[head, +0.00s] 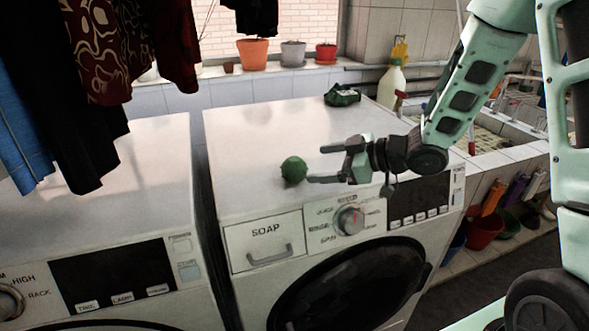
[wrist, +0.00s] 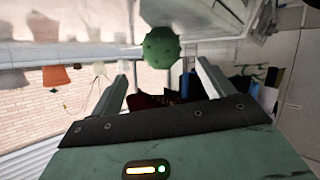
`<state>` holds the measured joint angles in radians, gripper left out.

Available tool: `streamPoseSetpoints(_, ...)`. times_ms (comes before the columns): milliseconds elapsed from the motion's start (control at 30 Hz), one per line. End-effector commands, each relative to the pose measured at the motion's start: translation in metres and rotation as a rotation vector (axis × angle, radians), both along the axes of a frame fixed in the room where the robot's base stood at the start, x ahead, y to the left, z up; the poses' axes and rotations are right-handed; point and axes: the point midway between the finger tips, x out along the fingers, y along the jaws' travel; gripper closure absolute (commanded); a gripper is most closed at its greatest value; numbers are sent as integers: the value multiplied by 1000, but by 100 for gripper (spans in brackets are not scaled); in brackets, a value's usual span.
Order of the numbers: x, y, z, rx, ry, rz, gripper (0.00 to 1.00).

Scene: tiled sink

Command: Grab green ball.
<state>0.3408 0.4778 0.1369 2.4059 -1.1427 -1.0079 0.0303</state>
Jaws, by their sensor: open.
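A small green ball (head: 294,170) sits on top of the right washing machine (head: 250,140), near its front edge. My gripper (head: 316,164) is open and lies just to the right of the ball in the head view, its fingers pointing left. In the wrist view the ball (wrist: 160,47) shows ahead of the open fingers (wrist: 160,80), roughly centred between them and a little beyond the tips. Nothing is held. Whether a fingertip touches the ball I cannot tell.
A dark green crumpled item (head: 342,95) lies at the back of the machine top. A spray bottle (head: 391,86) stands behind it. Dark clothes (head: 85,90) hang at the left over the other washing machine (head: 110,200). The machine top left of the ball is clear.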

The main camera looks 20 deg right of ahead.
Motion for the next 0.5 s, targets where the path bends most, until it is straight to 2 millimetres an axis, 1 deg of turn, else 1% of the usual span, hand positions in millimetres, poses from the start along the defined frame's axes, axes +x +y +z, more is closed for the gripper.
streamPoseSetpoints(33, 5, 7, -3, 0, 1, 5, 20)
streamPoseSetpoints(100, 11, 13, -7, 0, 2, 3, 20)
streamPoseSetpoints(333, 21, 23, -13, -1, 0, 1, 20)
streamPoseSetpoints(500, 33, 41, -24, 0, 3, 3, 20)
